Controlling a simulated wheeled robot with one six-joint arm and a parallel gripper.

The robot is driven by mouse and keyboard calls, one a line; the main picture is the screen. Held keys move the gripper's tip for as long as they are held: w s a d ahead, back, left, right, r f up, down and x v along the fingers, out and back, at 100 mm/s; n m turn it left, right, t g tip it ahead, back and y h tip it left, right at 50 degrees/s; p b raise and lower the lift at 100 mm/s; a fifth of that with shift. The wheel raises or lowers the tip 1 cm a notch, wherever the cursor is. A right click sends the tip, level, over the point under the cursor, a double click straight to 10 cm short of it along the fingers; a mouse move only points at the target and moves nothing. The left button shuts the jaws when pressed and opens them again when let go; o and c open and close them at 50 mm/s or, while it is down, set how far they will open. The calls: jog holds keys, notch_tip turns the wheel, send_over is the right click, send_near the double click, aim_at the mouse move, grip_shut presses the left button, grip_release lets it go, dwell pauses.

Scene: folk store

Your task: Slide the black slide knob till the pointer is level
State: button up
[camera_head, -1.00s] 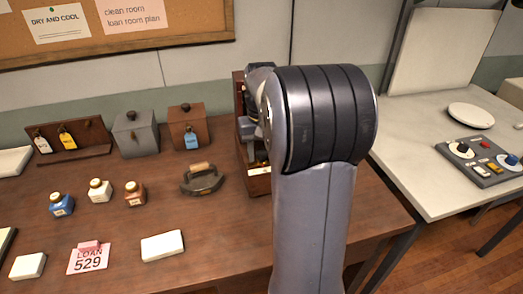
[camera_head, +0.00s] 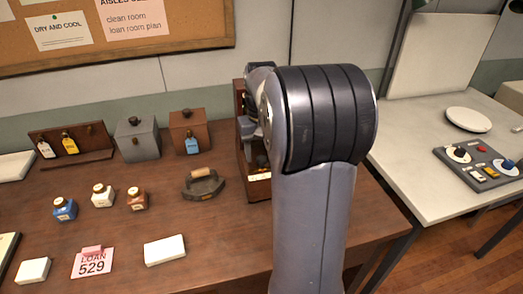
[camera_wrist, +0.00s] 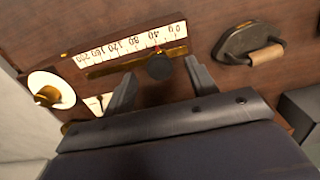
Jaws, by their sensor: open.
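In the wrist view, the black slide knob (camera_wrist: 159,67) sits on a brass slot (camera_wrist: 108,68) below a white scale (camera_wrist: 130,44) numbered 0 to 200, near its low-number end. My gripper (camera_wrist: 160,70) is open, with one finger on each side of the knob; I cannot tell if either touches it. A small white plate (camera_wrist: 98,104) with a thin dark mark, perhaps the pointer, is partly hidden by the left finger and gripper body. In the head view my arm hides most of the wooden device (camera_head: 258,188).
A flat iron with a wooden handle (camera_head: 204,185) stands left of the device; the wrist view shows it right of my gripper (camera_wrist: 250,42). A white disc with a brass knob (camera_wrist: 50,93) is at left. Bottles (camera_head: 102,195) and boxes (camera_head: 138,139) stand farther left.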

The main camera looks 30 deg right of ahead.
jog(key=shift+r+p, duration=2)
jog(key=shift+r, duration=0.4)
jog(key=shift+f, duration=0.2)
notch_tip(320, 180, down, 7)
jog(key=b, duration=0.7)
jog(key=shift+w+a+r, duration=0.15)
jog(key=shift+a, duration=0.25)
